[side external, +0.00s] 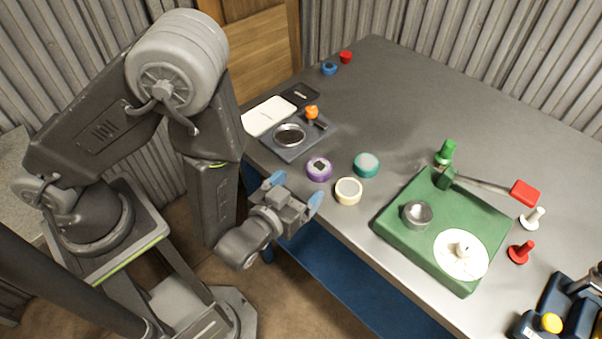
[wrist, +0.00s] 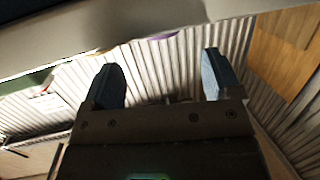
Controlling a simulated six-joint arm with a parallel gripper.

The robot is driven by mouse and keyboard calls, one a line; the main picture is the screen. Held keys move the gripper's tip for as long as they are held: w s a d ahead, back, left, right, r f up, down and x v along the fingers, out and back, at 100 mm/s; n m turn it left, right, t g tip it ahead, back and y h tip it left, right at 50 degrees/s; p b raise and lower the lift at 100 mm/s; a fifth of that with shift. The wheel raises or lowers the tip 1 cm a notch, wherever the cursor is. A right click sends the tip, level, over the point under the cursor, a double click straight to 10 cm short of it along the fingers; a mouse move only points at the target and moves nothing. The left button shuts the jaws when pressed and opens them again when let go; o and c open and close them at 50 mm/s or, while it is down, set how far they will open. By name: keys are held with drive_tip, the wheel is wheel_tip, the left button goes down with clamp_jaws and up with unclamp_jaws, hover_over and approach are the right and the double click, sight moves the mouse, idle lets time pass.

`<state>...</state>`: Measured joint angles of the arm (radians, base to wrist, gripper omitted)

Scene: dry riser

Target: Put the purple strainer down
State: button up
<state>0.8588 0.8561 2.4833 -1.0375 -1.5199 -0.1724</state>
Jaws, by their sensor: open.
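The purple strainer (side external: 319,169) is a short round ring with a dark piece in its middle. It rests on the grey table near its front edge, left of the cream and teal rings. My gripper (side external: 296,192) is open and empty, just off the table's front edge, apart from the strainer. In the wrist view the two blue fingers of my gripper (wrist: 162,82) are spread with nothing between them. A small purple sliver (wrist: 162,36) shows at the table edge there; I cannot tell surely that it is the strainer.
A cream ring (side external: 348,191) and a teal ring (side external: 366,165) stand beside the strainer. A dark plate with a round dish (side external: 289,135) is behind it. A green block (side external: 392,229) with a metal cup and white disc is at right. The table's (side external: 420,110) back middle is clear.

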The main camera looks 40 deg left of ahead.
drive_tip(key=shift+s, duration=0.2)
drive_tip(key=shift+w+r, duration=0.2)
wheel_tip(320, 180, up, 15)
drive_tip(key=w+a+g+h, duration=0.1)
drive_tip(key=w+g+h, duration=0.2)
drive_tip(key=g+h, duration=0.3)
drive_tip(key=s+a+r+m+g, duration=0.1)
drive_tip(key=s+a+r+g, duration=0.1)
drive_tip(key=s+a+r, duration=0.4)
drive_tip(key=shift+s+r+m+y, duration=0.2)
drive_tip(key=shift+s+m+y, duration=0.1)
drive_tip(key=shift+m, duration=0.1)
drive_tip(key=shift+o, duration=0.5)
drive_tip(key=s+a+r+g+y, duration=0.2)
drive_tip(key=s+a, duration=0.4)
drive_tip(key=s, duration=0.2)
drive_tip(key=shift+s+a, duration=0.15)
drive_tip(key=shift+a, duration=0.15)
